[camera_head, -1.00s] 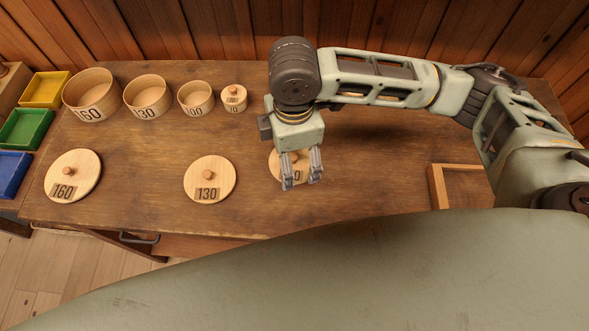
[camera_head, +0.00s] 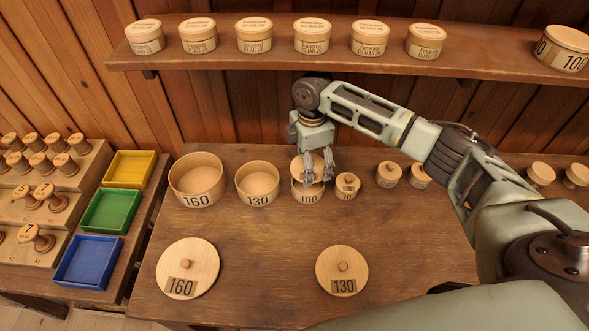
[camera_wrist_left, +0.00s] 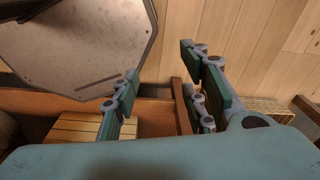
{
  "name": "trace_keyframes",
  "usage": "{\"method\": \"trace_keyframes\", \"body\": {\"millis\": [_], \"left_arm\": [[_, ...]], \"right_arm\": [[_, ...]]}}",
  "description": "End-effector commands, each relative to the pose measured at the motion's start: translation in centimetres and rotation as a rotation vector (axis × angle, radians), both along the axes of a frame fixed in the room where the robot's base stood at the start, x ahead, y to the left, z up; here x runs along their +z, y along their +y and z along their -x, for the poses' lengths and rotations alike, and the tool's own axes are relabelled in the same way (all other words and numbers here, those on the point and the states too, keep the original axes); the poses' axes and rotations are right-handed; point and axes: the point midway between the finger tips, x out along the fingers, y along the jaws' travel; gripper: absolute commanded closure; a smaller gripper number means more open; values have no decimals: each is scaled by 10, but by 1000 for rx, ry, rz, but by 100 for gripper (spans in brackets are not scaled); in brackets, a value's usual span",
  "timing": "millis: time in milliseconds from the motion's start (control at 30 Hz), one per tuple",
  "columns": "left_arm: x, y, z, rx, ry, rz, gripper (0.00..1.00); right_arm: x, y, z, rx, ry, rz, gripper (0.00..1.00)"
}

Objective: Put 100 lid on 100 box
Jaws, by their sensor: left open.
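The 100 box (camera_head: 308,197) is a small round wooden box in the row near the back of the table. A pale wooden disc, apparently the 100 lid (camera_head: 299,167), is at its mouth, partly hidden by my right gripper (camera_head: 318,180). I cannot tell whether it is seated or held just above. The right gripper points down in front of the disc; its grip on the knob is hidden. My left gripper (camera_wrist_left: 160,95) is open and empty in the left wrist view, away from these boxes.
The open 160 box (camera_head: 197,200) and 130 box (camera_head: 257,199) stand to the left; a small lidded box (camera_head: 347,193) stands close on the right. The 160 lid (camera_head: 190,258) and 130 lid (camera_head: 342,252) lie in front. A shelf (camera_head: 230,61) with lidded boxes runs above.

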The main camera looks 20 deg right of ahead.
Motion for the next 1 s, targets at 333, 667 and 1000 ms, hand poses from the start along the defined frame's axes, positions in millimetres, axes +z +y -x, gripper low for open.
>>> {"method": "trace_keyframes", "body": {"millis": [333, 667, 1000], "left_arm": [[-10, -14, 7, -3, 9, 16, 60], [-36, -8, 7, 0, 8, 10, 60], [-46, -4, 5, 3, 6, 4, 60]], "right_arm": [[-11, -4, -1, 0, 0, 0, 48], [-36, -4, -1, 0, 0, -1, 48], [-47, -3, -1, 0, 2, -1, 48]]}}
